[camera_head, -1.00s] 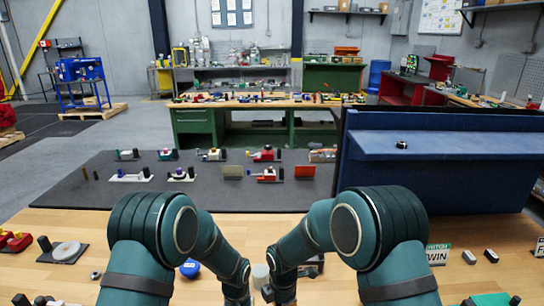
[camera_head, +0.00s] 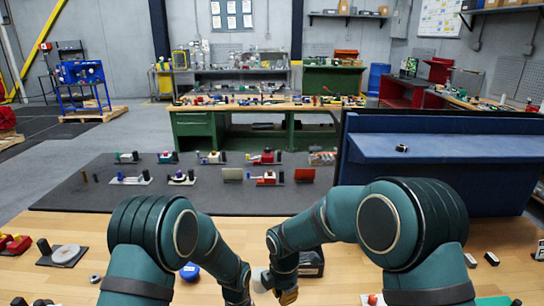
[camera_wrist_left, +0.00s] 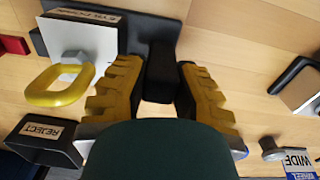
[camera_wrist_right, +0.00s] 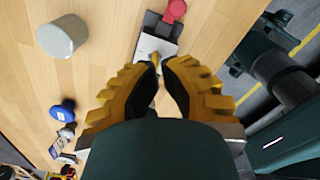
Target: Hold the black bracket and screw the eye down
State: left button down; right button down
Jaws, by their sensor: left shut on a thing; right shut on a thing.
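The black bracket's post (camera_wrist_left: 161,74) stands between the yellow fingers of my left gripper (camera_wrist_left: 160,85), which is shut on it. In the head view the right gripper (camera_head: 288,297) shows at the bottom edge.
A grey cylinder (camera_wrist_right: 62,37) and a blue round object (camera_wrist_right: 62,110) stand on the wooden table. A red knob (camera_wrist_right: 175,10) is near the plate. Bare wood lies around them.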

jog(key=shift+w+a+f, duration=0.35)
jog(key=shift+w+f, duration=0.05)
jog(key=shift+f, duration=0.55)
jog(key=shift+w+a+f, duration=0.35)
jog(key=shift+f, duration=0.65)
jog(key=shift+w+a+f, duration=0.35)
jog(key=shift+w+f, duration=0.05)
jog(key=shift+f, duration=0.55)
jog(key=shift+s+f, duration=0.1)
jog(key=shift+f, duration=0.15)
jog(key=shift+s+f, duration=0.15)
jog(key=shift+s, duration=0.05)
jog(key=shift+s+d, duration=0.35)
jog(key=shift+s, duration=0.1)
jog(key=shift+s+d+r, duration=0.2)
jog(key=shift+s+d, duration=0.1)
jog(key=shift+s, duration=0.35)
jog(key=shift+d, duration=0.15)
